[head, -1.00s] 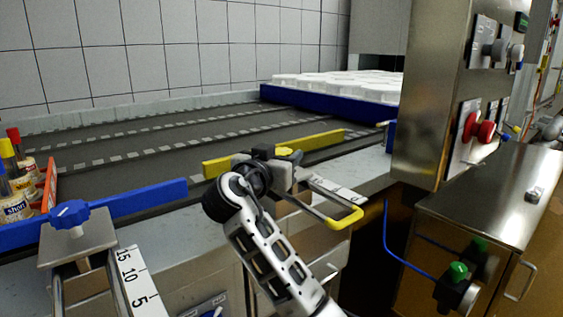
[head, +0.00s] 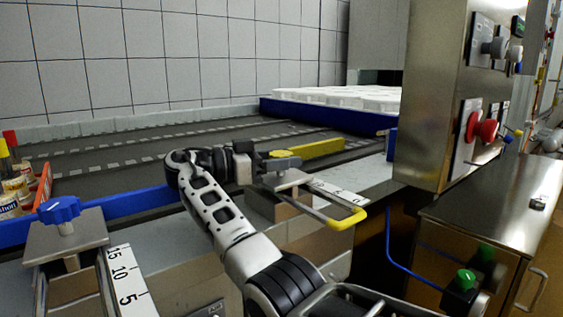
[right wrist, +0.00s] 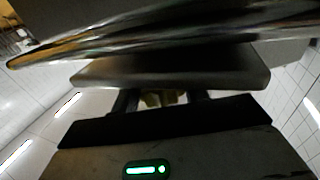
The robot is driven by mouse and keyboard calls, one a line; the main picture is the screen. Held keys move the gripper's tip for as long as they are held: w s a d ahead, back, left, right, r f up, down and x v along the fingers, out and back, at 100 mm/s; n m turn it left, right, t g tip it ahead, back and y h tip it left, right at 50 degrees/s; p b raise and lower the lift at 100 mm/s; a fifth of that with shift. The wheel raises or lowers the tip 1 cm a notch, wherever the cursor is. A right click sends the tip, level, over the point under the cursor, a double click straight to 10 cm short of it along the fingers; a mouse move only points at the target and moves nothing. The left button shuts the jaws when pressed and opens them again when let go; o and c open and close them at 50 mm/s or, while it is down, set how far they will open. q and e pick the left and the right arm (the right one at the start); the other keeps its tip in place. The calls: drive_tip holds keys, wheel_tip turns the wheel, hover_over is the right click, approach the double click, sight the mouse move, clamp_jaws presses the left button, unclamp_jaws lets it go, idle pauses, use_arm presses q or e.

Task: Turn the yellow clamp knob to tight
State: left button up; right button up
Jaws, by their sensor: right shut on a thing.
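The yellow clamp knob (head: 281,153) sits on a metal clamp block at the inner end of the yellow guide bar, mostly hidden behind my gripper. My right gripper (head: 280,162) reaches it from the left, lying roughly level, and is shut on the knob. In the right wrist view a dull yellowish part of the knob (right wrist: 160,99) shows between the dark fingers, under a metal plate; that view is dim and blurred. I cannot read the knob's angle. My left gripper is not in view.
The blue clamp knob (head: 59,209) and blue guide bar (head: 135,200) are at the left. A yellow-ended metal loop (head: 352,218) juts out below the yellow knob beside a white scale. A steel control post with a red button (head: 484,130) stands to the right.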

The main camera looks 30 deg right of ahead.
sight(282, 154)
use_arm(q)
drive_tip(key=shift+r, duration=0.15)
use_arm(e)
drive_tip(key=shift+m+g, duration=0.4)
drive_tip(key=shift+g, duration=0.2)
drive_tip(key=o, duration=1)
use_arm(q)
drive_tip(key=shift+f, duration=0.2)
use_arm(e)
drive_tip(key=r, duration=0.2)
drive_tip(key=r+p, duration=0.1)
drive_tip(key=shift+s+a+r, duration=0.1)
drive_tip(key=shift+s+r, duration=0.15)
drive_tip(key=shift+r, duration=0.15)
use_arm(q)
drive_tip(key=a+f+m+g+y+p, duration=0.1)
drive_tip(key=p, duration=0.2)
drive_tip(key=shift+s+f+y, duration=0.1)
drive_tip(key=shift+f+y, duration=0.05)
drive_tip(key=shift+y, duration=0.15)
use_arm(e)
drive_tip(key=s+a+r, duration=0.2)
drive_tip(key=s+r, duration=0.1)
drive_tip(key=s, duration=0.1)
drive_tip(key=s+a+r, duration=0.2)
drive_tip(key=s+r, duration=0.1)
drive_tip(key=s+a+r, duration=0.3)
drive_tip(key=s, duration=0.1)
drive_tip(key=shift+s, duration=0.3)
drive_tip(key=shift+r, duration=0.1)
